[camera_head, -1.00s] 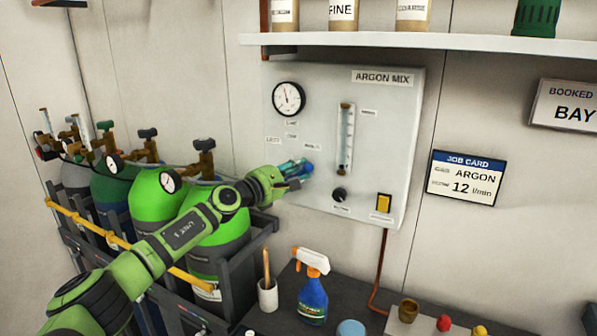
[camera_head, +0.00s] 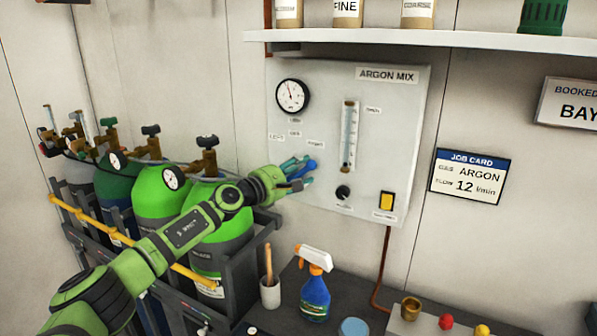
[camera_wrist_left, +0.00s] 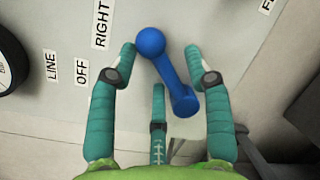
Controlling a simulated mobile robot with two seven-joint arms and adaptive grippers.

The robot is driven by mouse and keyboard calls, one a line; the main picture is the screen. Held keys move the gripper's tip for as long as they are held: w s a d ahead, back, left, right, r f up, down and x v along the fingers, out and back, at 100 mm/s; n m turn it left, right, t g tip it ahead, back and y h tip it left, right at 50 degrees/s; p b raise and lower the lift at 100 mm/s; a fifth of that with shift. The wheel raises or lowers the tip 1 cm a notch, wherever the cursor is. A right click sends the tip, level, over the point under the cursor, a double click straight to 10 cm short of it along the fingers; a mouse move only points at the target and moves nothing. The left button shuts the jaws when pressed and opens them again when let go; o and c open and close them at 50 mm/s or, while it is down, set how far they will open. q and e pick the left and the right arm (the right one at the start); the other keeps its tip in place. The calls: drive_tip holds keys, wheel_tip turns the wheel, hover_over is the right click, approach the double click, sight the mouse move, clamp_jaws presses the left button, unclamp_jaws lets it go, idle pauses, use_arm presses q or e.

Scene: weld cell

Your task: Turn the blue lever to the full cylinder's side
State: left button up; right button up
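The blue lever (camera_wrist_left: 168,68) is on the panel, its round knob end close to the RIGHT label in the left wrist view. In the head view only a bit of the lever (camera_head: 309,168) shows between my fingers. My left gripper (camera_wrist_left: 162,58) has its teal fingers spread around the lever. One fingertip is very close to the knob; I cannot tell if it touches. The other is apart on the right, and a third finger lies below. Green cylinders (camera_head: 160,195) with gauges (camera_head: 174,177) stand at left; their needles are too small to read. My right gripper is out of view.
The ARGON MIX panel (camera_head: 400,130) carries a round gauge (camera_head: 292,95), a flow tube (camera_head: 349,135), a black knob (camera_head: 343,192) and a yellow switch (camera_head: 386,201). A spray bottle (camera_head: 315,295) and a cup (camera_head: 270,293) stand on the bench below. A shelf (camera_head: 420,38) overhangs the panel.

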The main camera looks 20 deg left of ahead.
use_arm(q)
drive_tip(key=shift+d, duration=0.1)
drive_tip(key=shift+s+a+r, duration=0.1)
drive_tip(key=shift+s+a, duration=0.1)
drive_tip(key=shift+s, duration=0.15)
drive_tip(key=v, duration=1.1)
drive_tip(key=shift+s, duration=0.15)
drive_tip(key=shift+a, duration=0.1)
